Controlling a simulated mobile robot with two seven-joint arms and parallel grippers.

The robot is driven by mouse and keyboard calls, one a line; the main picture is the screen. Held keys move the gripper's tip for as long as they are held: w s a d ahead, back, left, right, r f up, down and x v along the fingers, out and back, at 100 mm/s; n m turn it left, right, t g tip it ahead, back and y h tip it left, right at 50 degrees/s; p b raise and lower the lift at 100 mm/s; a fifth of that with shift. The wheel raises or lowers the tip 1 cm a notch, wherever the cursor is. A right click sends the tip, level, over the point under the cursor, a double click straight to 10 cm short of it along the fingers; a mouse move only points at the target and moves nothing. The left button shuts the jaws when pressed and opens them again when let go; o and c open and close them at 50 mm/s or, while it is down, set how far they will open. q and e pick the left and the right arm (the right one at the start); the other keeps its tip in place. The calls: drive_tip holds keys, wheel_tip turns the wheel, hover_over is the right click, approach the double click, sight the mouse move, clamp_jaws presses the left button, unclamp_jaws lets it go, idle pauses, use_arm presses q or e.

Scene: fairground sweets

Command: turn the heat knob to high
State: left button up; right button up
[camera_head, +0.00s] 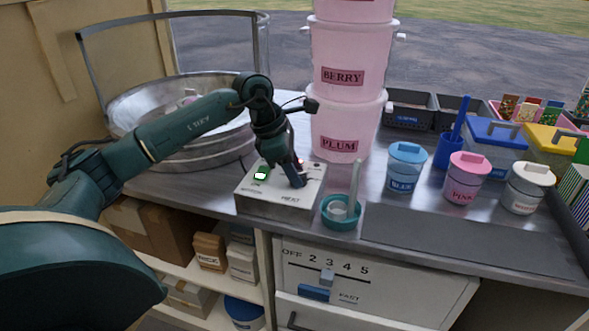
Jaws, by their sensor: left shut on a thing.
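The control box (275,207) is a pale grey block on the counter with a lit green switch (261,174) at its left. Lettering that seems to read HEAT is on its front part, partly hard to read. My left gripper (298,179) points down onto the right part of the box top. It is shut on the heat knob, which the fingers mostly hide, so its setting cannot be read. A small red glow shows beside the fingers. My right gripper is not in view.
A metal floss bowl (181,152) stands behind the box at left. Stacked pink tubs (345,122) stand behind it at right. A teal cup (341,223) with a scoop is close to its right. Blue, pink and white jars (406,168) stand further right.

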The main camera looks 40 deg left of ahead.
use_arm(q)
drive_tip(key=shift+w+a+m+g, duration=0.1)
drive_tip(key=shift+m+g, duration=0.3)
drive_tip(key=shift+m, duration=0.7)
drive_tip(key=o, duration=1)
drive_tip(key=shift+c, duration=0.2)
drive_tip(key=v, duration=1.3)
drive_tip(key=shift+a+p, duration=0.25)
drive_tip(key=shift+p, duration=0.2)
